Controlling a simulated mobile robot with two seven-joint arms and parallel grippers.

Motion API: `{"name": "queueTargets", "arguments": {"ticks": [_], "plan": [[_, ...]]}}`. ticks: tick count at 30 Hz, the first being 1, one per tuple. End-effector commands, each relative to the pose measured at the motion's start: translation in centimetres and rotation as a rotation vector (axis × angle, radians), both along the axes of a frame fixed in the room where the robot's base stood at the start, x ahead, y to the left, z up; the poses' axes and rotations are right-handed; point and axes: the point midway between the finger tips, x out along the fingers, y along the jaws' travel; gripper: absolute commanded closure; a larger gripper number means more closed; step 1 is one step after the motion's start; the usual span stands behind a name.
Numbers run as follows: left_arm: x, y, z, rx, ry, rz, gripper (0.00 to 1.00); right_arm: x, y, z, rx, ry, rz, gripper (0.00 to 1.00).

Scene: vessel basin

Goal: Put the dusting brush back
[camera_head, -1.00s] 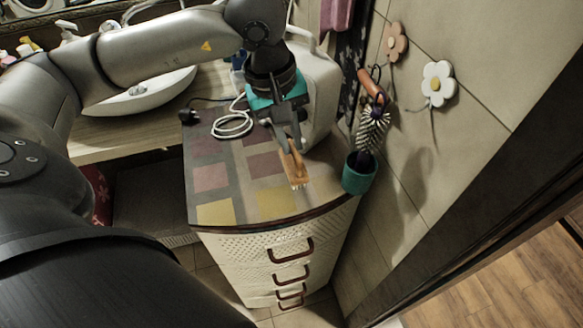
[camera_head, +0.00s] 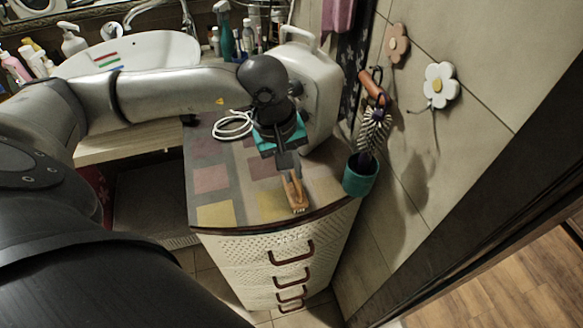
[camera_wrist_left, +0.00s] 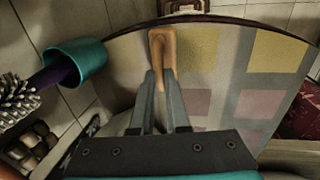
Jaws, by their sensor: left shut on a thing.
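My left gripper (camera_head: 290,178) is shut on a small wooden brush (camera_head: 296,196) with pale bristles, which I take as the dusting brush. The brush is over the front part of the drawer cabinet's top (camera_head: 228,180); I cannot tell if it touches it. In the left wrist view the brush's wooden part (camera_wrist_left: 163,48) shows between and beyond the fingertips (camera_wrist_left: 160,76); its bristles are hidden there. My right gripper is not in view.
A teal cup (camera_head: 360,180) at the wall holds a round bristle brush (camera_head: 374,130). Flower-shaped hooks, orange (camera_head: 397,43) and white (camera_head: 438,84), are on the tiled wall. A white canister (camera_head: 312,85) and coiled cable (camera_head: 232,126) stand behind. The cabinet top's left side is clear.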

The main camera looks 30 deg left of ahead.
Motion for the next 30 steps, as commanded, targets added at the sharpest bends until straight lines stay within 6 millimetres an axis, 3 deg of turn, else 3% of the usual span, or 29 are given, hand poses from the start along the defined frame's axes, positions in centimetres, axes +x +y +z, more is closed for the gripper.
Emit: {"name": "queueTargets", "arguments": {"ticks": [1,2,9,20,23,30], "plan": [[0.0,0.0,-0.3,0.000,0.000,0.000,1.00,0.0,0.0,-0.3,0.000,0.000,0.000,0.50],[0.0,0.0,-0.2,0.000,0.000,0.000,0.83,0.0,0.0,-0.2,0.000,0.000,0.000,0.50],[0.0,0.0,-0.1,0.000,0.000,0.001,0.57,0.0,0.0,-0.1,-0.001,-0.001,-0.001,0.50],[0.0,0.0,0.3,0.001,0.001,0.001,0.57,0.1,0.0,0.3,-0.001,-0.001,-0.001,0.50],[-0.1,0.3,1.6,0.002,-0.003,0.002,0.57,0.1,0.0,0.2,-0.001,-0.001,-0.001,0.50],[-0.8,0.9,6.9,0.003,-0.006,0.001,0.57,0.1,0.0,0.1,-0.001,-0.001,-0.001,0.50]]}}
